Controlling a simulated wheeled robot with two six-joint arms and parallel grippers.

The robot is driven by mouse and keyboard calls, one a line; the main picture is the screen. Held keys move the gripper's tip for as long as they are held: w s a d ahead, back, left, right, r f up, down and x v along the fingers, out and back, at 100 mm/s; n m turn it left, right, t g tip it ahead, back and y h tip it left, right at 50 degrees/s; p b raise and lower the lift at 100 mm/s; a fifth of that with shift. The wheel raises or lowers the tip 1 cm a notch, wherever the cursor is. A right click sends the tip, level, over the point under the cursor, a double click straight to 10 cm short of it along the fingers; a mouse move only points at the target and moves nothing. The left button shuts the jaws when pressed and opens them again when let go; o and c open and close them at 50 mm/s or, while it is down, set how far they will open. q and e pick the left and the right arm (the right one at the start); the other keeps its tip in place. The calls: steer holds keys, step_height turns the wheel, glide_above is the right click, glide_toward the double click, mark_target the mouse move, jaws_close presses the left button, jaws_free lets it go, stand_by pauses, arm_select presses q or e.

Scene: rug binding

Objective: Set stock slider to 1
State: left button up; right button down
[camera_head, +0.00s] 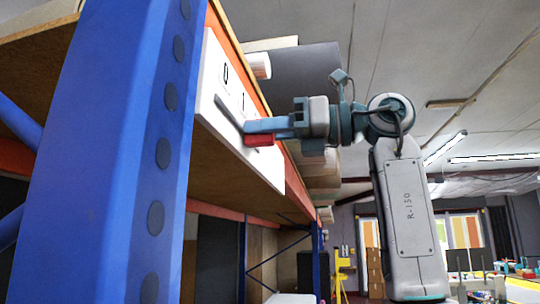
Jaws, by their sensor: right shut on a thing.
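The stock slider is a white board (212,88) fixed on the front of a shelf, with a "0" toward its left and a "1" further right. A dark slot (228,113) runs along it below the digits. A red slider knob (258,140) stands at the right part of the slot, roughly below the "1"; the gripper partly hides that end. My right gripper (258,129) reaches in from the right, with its blue-grey fingers shut on the red knob. My left gripper is out of view.
A blue shelf upright (105,150) fills the left foreground, close to the board. The wooden shelf (225,180) extends behind and below the board. Boxes and rolls sit on the shelves further back. To the right is open room with a yellow stand (342,270) and tables.

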steer(key=shift+s+a, duration=0.2)
steer(key=shift+s, duration=0.65)
steer(key=shift+w, duration=0.1)
steer(key=c, duration=1.3)
jaws_free()
steer(key=shift+d, duration=0.1)
steer(key=d+b, duration=0.1)
steer(key=d, duration=0.2)
steer(key=s+d+b, duration=0.1)
steer(key=d, duration=0.3)
steer(key=s+d+b, duration=0.1)
steer(key=d+b, duration=0.1)
steer(key=d, duration=0.1)
steer(key=shift+d, duration=0.25)
